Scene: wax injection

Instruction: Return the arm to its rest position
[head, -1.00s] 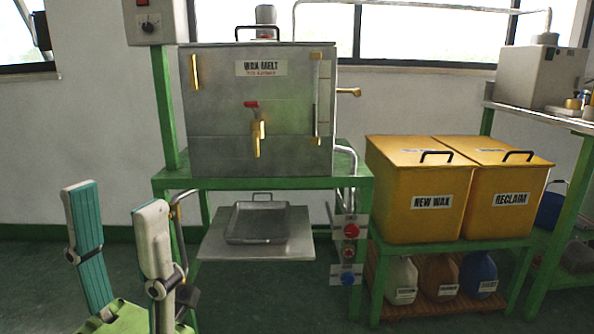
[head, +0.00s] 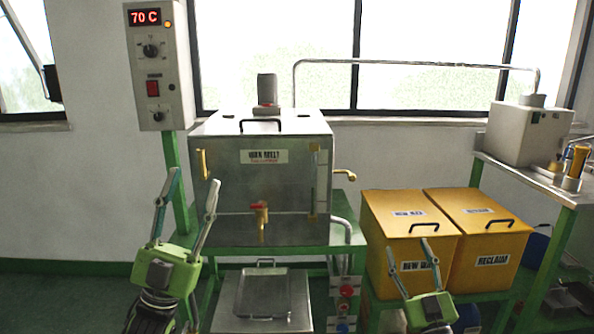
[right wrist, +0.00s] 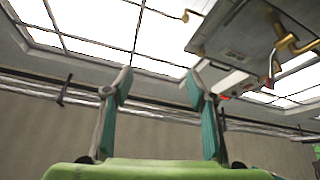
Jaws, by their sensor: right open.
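My left gripper (head: 192,182) points upward at the left, in front of the wax melt tank's left side. Its two fingers are spread with nothing between them. My right gripper (head: 409,247) points upward in front of the yellow bins, its fingers apart and empty. In the right wrist view its open fingers (right wrist: 158,78) point toward the window and tank (right wrist: 228,40), with clear space between them. Most of the right arm is hidden below the head view's edge.
The wax melt tank (head: 222,160) stands on a green frame above a metal tray (head: 264,296). A control box (head: 158,90) reads 70 C. Yellow new wax (head: 385,215) and reclaim (head: 508,243) bins stand right of it. A side bench (head: 550,186) is at far right.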

